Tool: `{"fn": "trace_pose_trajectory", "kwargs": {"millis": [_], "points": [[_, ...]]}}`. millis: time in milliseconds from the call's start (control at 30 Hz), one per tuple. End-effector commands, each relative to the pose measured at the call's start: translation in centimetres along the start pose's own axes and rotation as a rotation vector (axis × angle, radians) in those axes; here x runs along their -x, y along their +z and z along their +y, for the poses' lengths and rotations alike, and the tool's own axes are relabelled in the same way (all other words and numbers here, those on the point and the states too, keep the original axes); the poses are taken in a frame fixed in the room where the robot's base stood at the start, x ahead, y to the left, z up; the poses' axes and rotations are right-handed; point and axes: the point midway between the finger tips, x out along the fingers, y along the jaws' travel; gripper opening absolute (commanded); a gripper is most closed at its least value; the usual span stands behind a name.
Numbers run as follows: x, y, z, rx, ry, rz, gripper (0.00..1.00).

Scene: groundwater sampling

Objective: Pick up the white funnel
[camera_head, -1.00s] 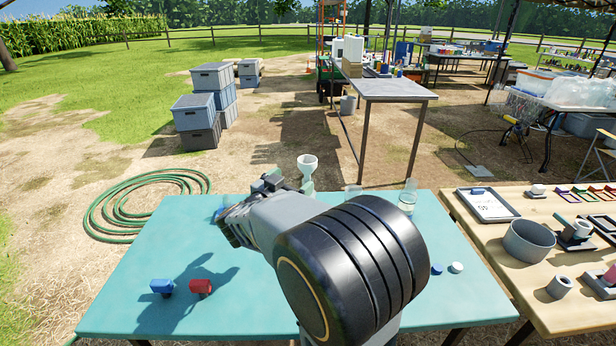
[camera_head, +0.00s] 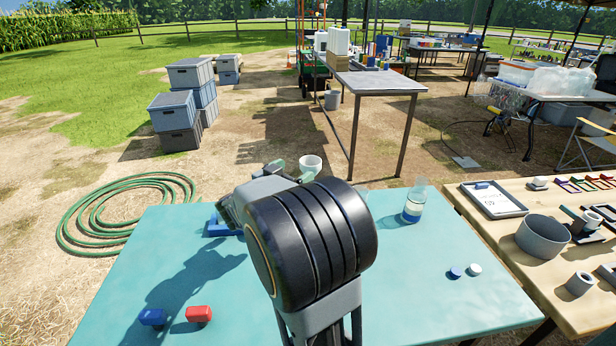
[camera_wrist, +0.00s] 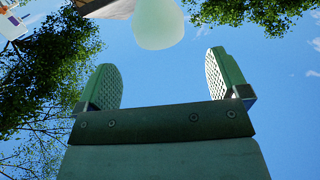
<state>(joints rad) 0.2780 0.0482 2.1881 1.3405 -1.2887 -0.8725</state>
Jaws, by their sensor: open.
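The white funnel (camera_head: 311,163) shows its cup-like top just beyond my arm, at the far side of the teal table (camera_head: 400,310). Its lower part is hidden behind my arm. In the wrist view a pale, rounded thing (camera_wrist: 158,22), which looks like the funnel, is at the top middle against the sky. In the head view my gripper (camera_head: 289,172) is mostly hidden by my wrist.
A clear flask with blue liquid (camera_head: 412,205) stands right of my arm. A blue object (camera_head: 222,228) lies left. Blue (camera_head: 152,317) and red (camera_head: 199,314) blocks and two small caps (camera_head: 465,270) lie nearer. A wooden table (camera_head: 570,295) adjoins at right.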

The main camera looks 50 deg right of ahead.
Motion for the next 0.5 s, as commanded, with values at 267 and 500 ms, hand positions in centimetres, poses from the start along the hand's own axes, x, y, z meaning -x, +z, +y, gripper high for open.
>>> {"fn": "trace_pose_trajectory", "kwargs": {"millis": [267,500], "points": [[-2.5,0.0,0.1,0.000,0.004,-0.001,0.93],[-5.0,0.2,0.0,0.000,0.004,-0.001,0.93]]}}
